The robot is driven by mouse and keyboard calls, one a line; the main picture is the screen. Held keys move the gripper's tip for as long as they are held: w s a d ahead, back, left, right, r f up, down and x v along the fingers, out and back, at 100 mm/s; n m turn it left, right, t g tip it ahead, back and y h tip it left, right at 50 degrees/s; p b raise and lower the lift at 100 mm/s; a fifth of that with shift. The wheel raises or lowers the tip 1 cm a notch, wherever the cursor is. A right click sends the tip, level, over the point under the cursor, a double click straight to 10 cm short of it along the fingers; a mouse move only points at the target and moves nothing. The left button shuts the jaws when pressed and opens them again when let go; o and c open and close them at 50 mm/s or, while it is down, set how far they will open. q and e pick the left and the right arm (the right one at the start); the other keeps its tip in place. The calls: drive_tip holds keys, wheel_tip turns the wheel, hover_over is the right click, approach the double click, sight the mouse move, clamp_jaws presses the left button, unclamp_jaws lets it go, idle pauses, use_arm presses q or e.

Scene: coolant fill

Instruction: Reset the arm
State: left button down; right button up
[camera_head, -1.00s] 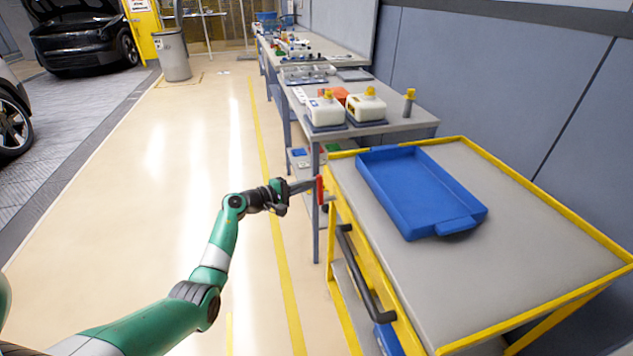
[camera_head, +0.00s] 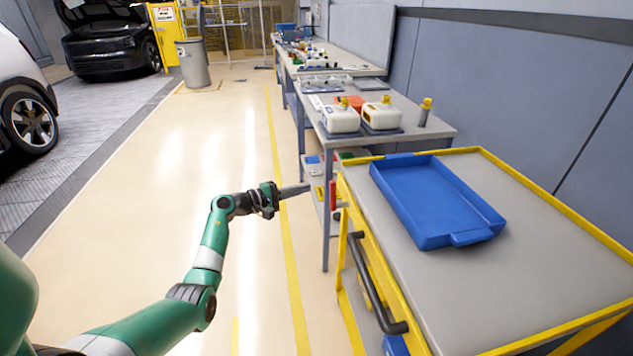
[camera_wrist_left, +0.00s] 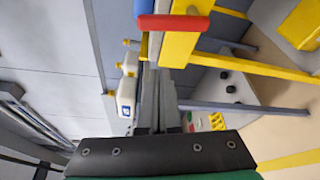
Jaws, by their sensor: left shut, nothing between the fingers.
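My left gripper (camera_head: 296,190) is held out over the floor to the left of the yellow-edged cart (camera_head: 570,262). My right gripper is not in view.
An empty blue tray (camera_head: 394,208) lies on the cart. A workbench (camera_head: 436,132) behind it bears white jugs with yellow caps (camera_head: 381,115) and a grey bottle (camera_head: 424,114). A black bar handle (camera_head: 368,280) juts from the cart's side.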

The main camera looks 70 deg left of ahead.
use_arm(q)
drive_tip(key=s, duration=0.3)
drive_tip(key=shift+s+d+r+p, duration=0.1)
drive_tip(key=shift+s+d+p, duration=0.2)
drive_tip(key=shift+p, duration=0.1)
